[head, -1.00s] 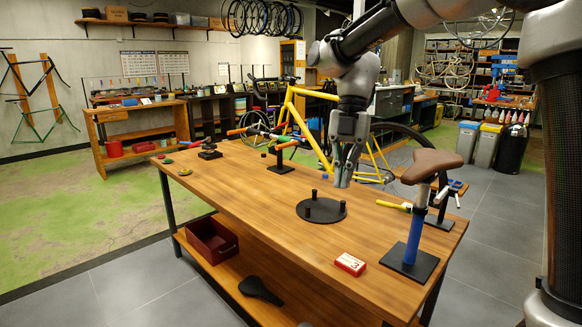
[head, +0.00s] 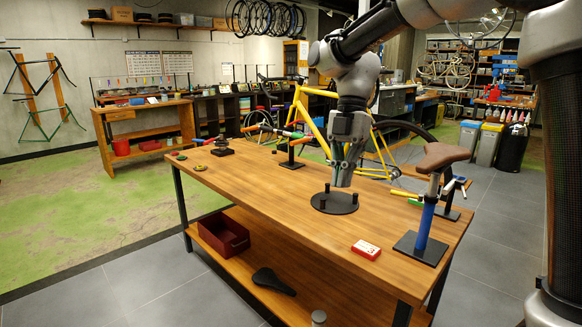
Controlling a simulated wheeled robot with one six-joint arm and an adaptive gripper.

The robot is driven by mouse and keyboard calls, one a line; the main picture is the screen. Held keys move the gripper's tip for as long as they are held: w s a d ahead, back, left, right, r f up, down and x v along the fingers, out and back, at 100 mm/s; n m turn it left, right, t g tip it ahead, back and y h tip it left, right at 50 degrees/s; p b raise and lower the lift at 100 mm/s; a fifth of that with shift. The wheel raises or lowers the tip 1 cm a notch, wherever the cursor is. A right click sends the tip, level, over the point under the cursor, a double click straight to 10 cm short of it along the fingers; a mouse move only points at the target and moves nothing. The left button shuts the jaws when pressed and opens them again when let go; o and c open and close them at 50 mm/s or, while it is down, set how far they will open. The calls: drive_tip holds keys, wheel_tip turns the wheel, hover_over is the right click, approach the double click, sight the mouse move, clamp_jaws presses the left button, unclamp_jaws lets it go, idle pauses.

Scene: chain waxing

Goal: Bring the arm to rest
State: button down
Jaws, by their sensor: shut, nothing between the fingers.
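My gripper (head: 344,178) hangs from my arm at the picture's right of centre, pointing down over the wooden workbench (head: 285,225). Its fingers are shut with nothing between them. The fingertips are above the round black plate (head: 334,204) with short black posts, and in the picture they overlap its back edge. The exact height above the plate is hard to tell. My arm reaches in from the upper right, its elbow bent above the bench.
A red and white box (head: 366,250) lies near the bench's front edge. A brown saddle on a blue post (head: 425,222) stands at the right end. A yellow bike frame (head: 316,127) is behind the bench. A dark red bin (head: 224,234) sits on the lower shelf.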

drive_tip(key=s+d+m+t, duration=0.4)
drive_tip(key=s+d+m, duration=0.5)
drive_tip(key=d+m, duration=0.3)
drive_tip(key=s+d+m+t+h, duration=0.1)
drive_tip(key=s+d+m+t, duration=0.2)
drive_tip(key=s+d+m, duration=0.6)
drive_tip(key=d+m, duration=0.4)
drive_tip(key=m, duration=0.3)
drive_tip(key=shift+s+d+f+m+t+h, duration=0.15)
drive_tip(key=shift+s+f+m+t+h, duration=0.15)
drive_tip(key=shift+s+f+t, duration=0.1)
